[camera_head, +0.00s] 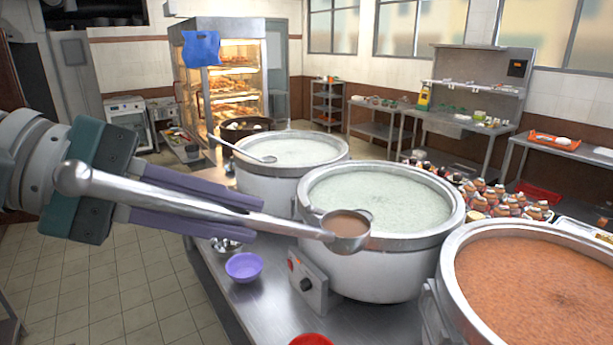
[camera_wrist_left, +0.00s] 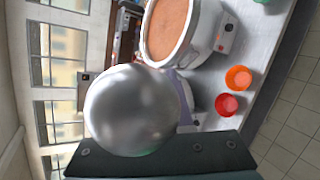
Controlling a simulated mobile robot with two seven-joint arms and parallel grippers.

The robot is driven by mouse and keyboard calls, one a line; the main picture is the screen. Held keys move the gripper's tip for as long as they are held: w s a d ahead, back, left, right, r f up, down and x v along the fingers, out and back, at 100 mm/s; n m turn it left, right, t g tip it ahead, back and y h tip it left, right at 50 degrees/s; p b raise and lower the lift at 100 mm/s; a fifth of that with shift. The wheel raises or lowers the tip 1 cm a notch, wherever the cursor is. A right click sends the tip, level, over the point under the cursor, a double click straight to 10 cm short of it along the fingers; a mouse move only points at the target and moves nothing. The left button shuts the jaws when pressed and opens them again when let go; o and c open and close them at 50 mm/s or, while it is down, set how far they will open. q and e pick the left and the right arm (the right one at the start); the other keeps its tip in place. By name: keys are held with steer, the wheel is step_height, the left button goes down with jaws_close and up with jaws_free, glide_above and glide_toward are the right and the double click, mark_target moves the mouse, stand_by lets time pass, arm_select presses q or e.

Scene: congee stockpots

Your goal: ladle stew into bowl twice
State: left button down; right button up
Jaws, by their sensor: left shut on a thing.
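My left gripper (camera_head: 256,217) is shut on a steel ladle (camera_head: 348,241), held across its purple fingers. The ladle cup is upright and holds brown stew, in front of the rim of the middle pot. The ladle's rounded handle end (camera_wrist_left: 132,108) fills much of the left wrist view. The stew pot (camera_head: 450,262), full of orange-brown stew, stands at right and also shows in the wrist view (camera_wrist_left: 207,30). A purple bowl (camera_head: 244,267) sits on the counter, and a red bowl (camera_head: 311,340) is cut by the bottom edge. The wrist view shows red (camera_wrist_left: 227,104) and orange (camera_wrist_left: 238,78) bowls. My right gripper is unseen.
The middle pot (camera_head: 382,275) and far pot (camera_head: 270,185) hold pale congee; another ladle (camera_head: 240,152) rests at the far pot. A small metal bowl (camera_head: 227,245) stands behind the purple one. The steel counter (camera_head: 262,318) has bare room near the bowls.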

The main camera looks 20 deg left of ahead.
arm_select(q)
step_height(320, 180, down, 35)
steer(key=d+b, duration=0.1)
steer(key=b, duration=1.5)
steer(key=shift+d+n+t+y+b, duration=0.25)
steer(key=shift+n+t+y+b, duration=0.1)
steer(key=shift+n+t+y, duration=0.05)
steer(key=shift+r, duration=0.1)
steer(key=shift+f, duration=0.2)
step_height(320, 180, down, 6)
steer(key=b, duration=0.5)
steer(key=shift+r+b, duration=0.15)
steer(key=shift+b, duration=0.2)
steer(key=shift+r, duration=0.1)
